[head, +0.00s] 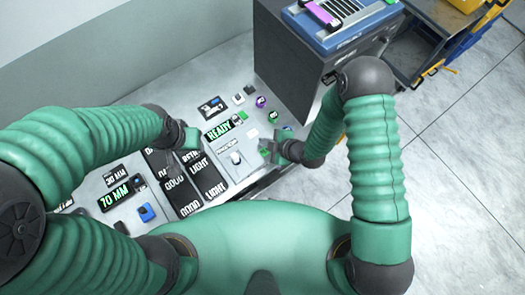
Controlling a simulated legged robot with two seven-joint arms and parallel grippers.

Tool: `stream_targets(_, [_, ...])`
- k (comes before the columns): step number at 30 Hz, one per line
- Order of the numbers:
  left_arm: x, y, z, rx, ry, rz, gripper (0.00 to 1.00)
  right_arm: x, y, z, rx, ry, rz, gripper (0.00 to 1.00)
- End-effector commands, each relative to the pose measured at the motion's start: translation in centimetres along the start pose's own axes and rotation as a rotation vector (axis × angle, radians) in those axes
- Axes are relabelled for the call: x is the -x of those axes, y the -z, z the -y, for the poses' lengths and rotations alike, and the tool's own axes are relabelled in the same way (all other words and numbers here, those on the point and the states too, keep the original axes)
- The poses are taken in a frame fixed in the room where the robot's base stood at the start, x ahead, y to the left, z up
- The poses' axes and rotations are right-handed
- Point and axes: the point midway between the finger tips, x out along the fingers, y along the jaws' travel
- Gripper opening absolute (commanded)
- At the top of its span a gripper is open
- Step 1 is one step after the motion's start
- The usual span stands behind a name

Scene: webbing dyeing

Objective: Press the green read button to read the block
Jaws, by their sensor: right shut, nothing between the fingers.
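A small green button (264,153) shows at the right end of the light grey console, beside my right gripper. My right gripper (272,147) is shut and empty, low over the console's right end. Its fingers partly cover the area around the button, and I cannot tell whether they touch it. My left gripper (190,139) is over the middle of the console, near the dark labelled panels; its fingers are too small to read. A display reading READY (219,131) is lit green between the two grippers. I cannot tell which object is the block.
Dark panels marked GOOD and LIGHT (208,182) lie on the console. A display reading 70 MM (115,194) and a blue part (146,212) are at left. A dark cabinet (290,62) bears a blue device (342,22). A cart (423,49) stands at upper right; the right floor is clear.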

Motion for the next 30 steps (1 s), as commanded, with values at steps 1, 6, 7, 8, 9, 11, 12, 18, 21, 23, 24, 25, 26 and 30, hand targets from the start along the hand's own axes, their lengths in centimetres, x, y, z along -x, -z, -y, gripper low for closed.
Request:
stream_targets(1, [-1.2, -0.3, 0.0, -0.001, 0.0, 0.0, 0.46, -0.9, -0.9, 0.7, -0.002, -0.001, 0.0, 0.0])
stream_targets(6, [-3.2, -0.8, 0.0, -0.001, 0.0, 0.0, 0.46, -2.7, -2.3, 2.0, -0.001, -0.001, 0.0, 0.0])
stream_targets(7, [-3.6, -0.8, 0.0, -0.001, 0.0, 0.0, 0.46, -3.0, -2.5, 2.2, -0.001, -0.001, 0.0, 0.0])
stream_targets(8, [-3.8, -0.9, -0.1, -0.001, 0.0, 0.0, 0.46, -3.2, -2.5, 2.4, 0.0, -0.001, 0.001, 0.0])
stream_targets(9, [-4.1, -0.9, -0.1, -0.001, 0.0, 0.0, 0.46, -3.4, -2.6, 2.5, 0.0, -0.001, 0.002, 0.0])
stream_targets(11, [-4.3, -1.0, -0.1, -0.001, 0.0, 0.0, 0.46, -3.7, -2.6, 2.6, 0.0, -0.001, 0.003, 0.0])
stream_targets(12, [-4.3, -1.0, -0.1, -0.001, 0.0, 0.0, 0.46, -3.7, -2.6, 2.7, 0.0, -0.001, 0.003, 0.0])
stream_targets(18, [-4.2, -1.0, 0.0, -0.001, 0.0, 0.0, 0.46, -3.8, -2.3, 2.6, 0.002, 0.0, 0.004, 0.0])
stream_targets(21, [-4.2, -1.0, 0.0, -0.001, 0.0, 0.0, 0.46, -3.7, -2.5, 2.6, 0.001, -0.001, 0.004, 0.0])
stream_targets(23, [-4.2, -1.0, 0.0, -0.001, 0.0, 0.0, 0.46, -3.6, -2.6, 2.6, 0.0, -0.001, 0.003, 0.0])
stream_targets(24, [-4.2, -1.0, 0.0, -0.001, 0.0, 0.0, 0.46, -3.6, -2.6, 2.6, 0.0, -0.001, 0.003, 0.0])
stream_targets(25, [-4.2, -1.0, 0.0, -0.001, 0.0, 0.0, 0.46, -3.6, -2.6, 2.6, 0.0, -0.001, 0.003, 0.0])
stream_targets(26, [-4.2, -1.0, 0.0, -0.001, 0.0, 0.0, 0.46, -3.6, -2.6, 2.6, -0.001, -0.001, 0.003, 0.0])
stream_targets(30, [-4.2, -1.0, 0.0, -0.001, 0.0, 0.0, 0.46, -3.5, -2.8, 2.6, -0.002, -0.001, 0.001, 0.0])
